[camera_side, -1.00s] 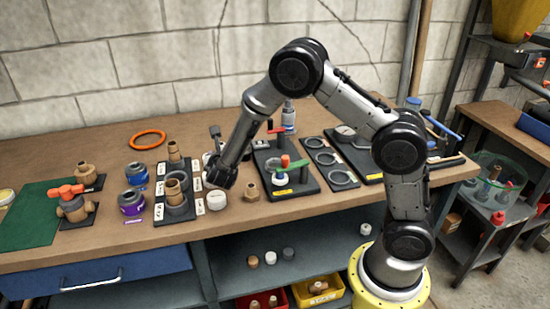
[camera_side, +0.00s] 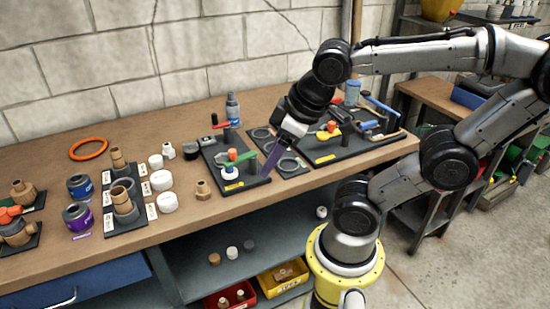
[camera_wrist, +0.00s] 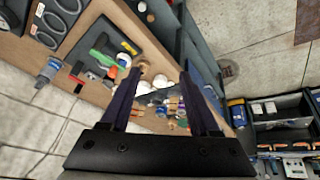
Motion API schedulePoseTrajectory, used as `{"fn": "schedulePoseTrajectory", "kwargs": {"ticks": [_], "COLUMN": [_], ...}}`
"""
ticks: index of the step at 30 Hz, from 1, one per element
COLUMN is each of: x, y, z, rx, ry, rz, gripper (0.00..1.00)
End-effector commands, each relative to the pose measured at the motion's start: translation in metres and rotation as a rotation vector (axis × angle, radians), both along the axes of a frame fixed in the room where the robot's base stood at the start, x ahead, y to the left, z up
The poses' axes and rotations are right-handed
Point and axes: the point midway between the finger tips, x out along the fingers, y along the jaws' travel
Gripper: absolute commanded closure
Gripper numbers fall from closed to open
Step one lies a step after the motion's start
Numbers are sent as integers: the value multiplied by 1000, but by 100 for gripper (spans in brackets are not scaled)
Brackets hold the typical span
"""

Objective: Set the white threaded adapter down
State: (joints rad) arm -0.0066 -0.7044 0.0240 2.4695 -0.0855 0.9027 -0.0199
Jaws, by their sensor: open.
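A small white fitting (camera_side: 168,151) that looks like the threaded adapter stands upright on the bench, behind the white caps; it is small, so its thread is hard to make out. My gripper (camera_side: 270,167) is well to its right, over the black boards with the valve and the ring clamps. Its dark purple fingers point down. In the wrist view the gripper (camera_wrist: 160,74) is open with nothing held, and several white pieces show far beyond the fingers; I cannot tell which is the adapter.
White caps (camera_side: 161,180) and a brass fitting (camera_side: 202,190) stand near the bench front. A black board (camera_side: 232,160) bears a red and green valve. Purple and blue unions (camera_side: 77,216) are at left. An orange ring (camera_side: 88,149) lies at the back. Bare bench (camera_side: 185,235) runs along the front edge.

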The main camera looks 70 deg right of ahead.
Motion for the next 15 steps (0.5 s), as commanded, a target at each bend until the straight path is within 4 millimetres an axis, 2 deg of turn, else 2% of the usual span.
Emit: {"fn": "schedulePoseTrajectory", "kwargs": {"ticks": [1, 5, 15], "x": [-4, -9, -8], "y": [6, 13, 14], "z": [1, 2, 2], "rx": [40, 93, 94], "ry": [-23, -43, -42], "rz": [-19, -43, -43], "gripper": [36, 13, 13]}}
